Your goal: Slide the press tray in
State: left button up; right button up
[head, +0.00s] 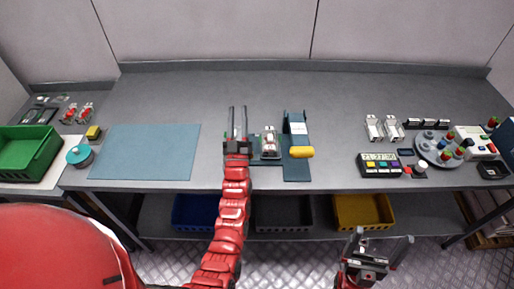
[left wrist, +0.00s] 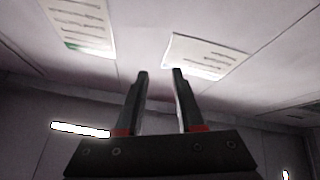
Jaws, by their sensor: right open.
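The press (head: 296,125) stands near the middle of the bench, a dark blue-grey frame on a base plate with a yellow handle (head: 300,152) at its front. The press tray (head: 270,154) appears to be the small dark piece just left of the press, with a white and red item on it. My left gripper (head: 238,109) is just left of the tray, apart from it, fingers open. The left wrist view also shows its parted, empty fingers (left wrist: 159,72). My right gripper (head: 383,236) is open and empty, in front of the bench and below its edge.
A blue mat (head: 145,152) lies left of my left arm. A green bin (head: 25,152) is at far left. A keypad device (head: 380,166) and a round turntable (head: 438,150) are at right. Blue, grey and yellow (head: 363,211) bins sit below. The back of the bench is clear.

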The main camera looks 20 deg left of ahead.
pick_arm(q)
jog(key=w+d+f+m+g+h, duration=0.1)
jog(key=w+d+g+h, duration=0.3)
jog(key=w, duration=0.6)
jog(key=w+d+m+g+h, duration=0.1)
jog(key=w+d+g+h, duration=0.1)
jog(key=w+g+h, duration=0.6)
jog(key=s+a+r+m+g+y+p, duration=0.1)
jog(key=s+m+g+y, duration=0.15)
jog(key=s+g, duration=0.5)
jog(key=s+a+r+m+g+y, duration=0.1)
jog(key=s+r+m+g+y, duration=0.3)
jog(key=s, duration=0.7)
notch_tip(320, 180, down, 19)
jog(key=n+h+p, duration=0.1)
jog(key=n+p, duration=0.1)
jog(key=p, duration=0.3)
jog(key=shift+w+r, duration=0.1)
jog(key=shift+r, duration=0.1)
jog(key=shift+a+f, duration=0.15)
jog(key=shift+f, duration=0.25)
grip_shut()
